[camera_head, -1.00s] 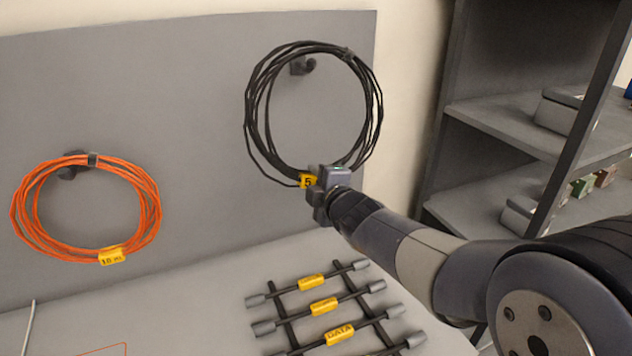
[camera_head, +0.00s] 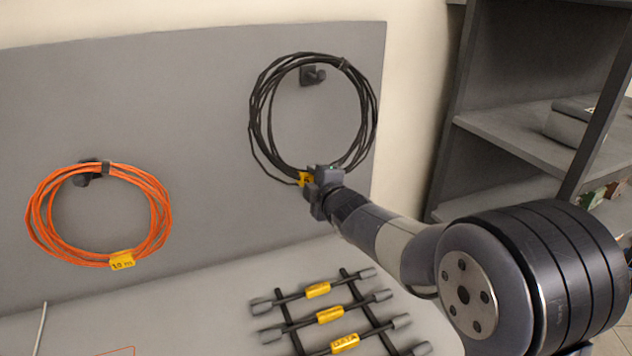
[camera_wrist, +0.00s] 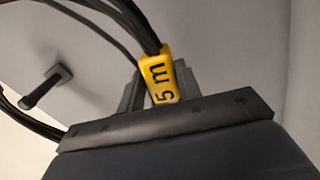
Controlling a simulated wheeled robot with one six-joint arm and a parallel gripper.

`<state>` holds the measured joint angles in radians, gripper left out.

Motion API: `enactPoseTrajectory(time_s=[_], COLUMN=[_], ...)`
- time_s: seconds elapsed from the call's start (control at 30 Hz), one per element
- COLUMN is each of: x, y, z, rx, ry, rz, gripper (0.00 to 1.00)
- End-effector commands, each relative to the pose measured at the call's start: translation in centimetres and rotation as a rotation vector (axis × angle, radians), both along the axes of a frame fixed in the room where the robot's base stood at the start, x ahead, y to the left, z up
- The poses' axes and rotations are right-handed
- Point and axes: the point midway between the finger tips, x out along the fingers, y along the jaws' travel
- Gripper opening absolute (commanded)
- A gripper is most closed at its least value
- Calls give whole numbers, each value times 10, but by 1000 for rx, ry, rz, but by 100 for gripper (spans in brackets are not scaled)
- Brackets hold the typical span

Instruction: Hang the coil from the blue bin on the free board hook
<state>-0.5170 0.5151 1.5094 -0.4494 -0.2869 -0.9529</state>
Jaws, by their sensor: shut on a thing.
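A black cable coil (camera_head: 256,125) with a yellow "5 m" tag (camera_wrist: 159,78) is held upright in front of the grey board (camera_head: 200,60). My gripper (camera_head: 312,180) is shut on the coil's bottom at the tag. The free hook (camera_head: 314,75) on the board shows through the coil's opening, just below its top strands. The hook also shows in the wrist view (camera_wrist: 45,88), apart from the strands. I cannot tell how far the coil is from the board. The blue bin is not in view.
An orange coil (camera_head: 165,215) hangs on another hook (camera_head: 88,178) at the left. A dark rack with several tagged cables (camera_head: 330,314) lies on the bench (camera_head: 190,315) below. A grey shelf unit (camera_head: 520,140) stands at the right.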

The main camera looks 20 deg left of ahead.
Motion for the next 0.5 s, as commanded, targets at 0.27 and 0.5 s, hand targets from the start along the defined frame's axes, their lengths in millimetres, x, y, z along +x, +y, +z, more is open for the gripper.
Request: enactPoseTrajectory(time_s=[0.27,0.5], x=[14,25], y=[10,19], z=[1,1], rx=[1,2], ry=[-2,-2], rz=[1,0], gripper=[0,0])
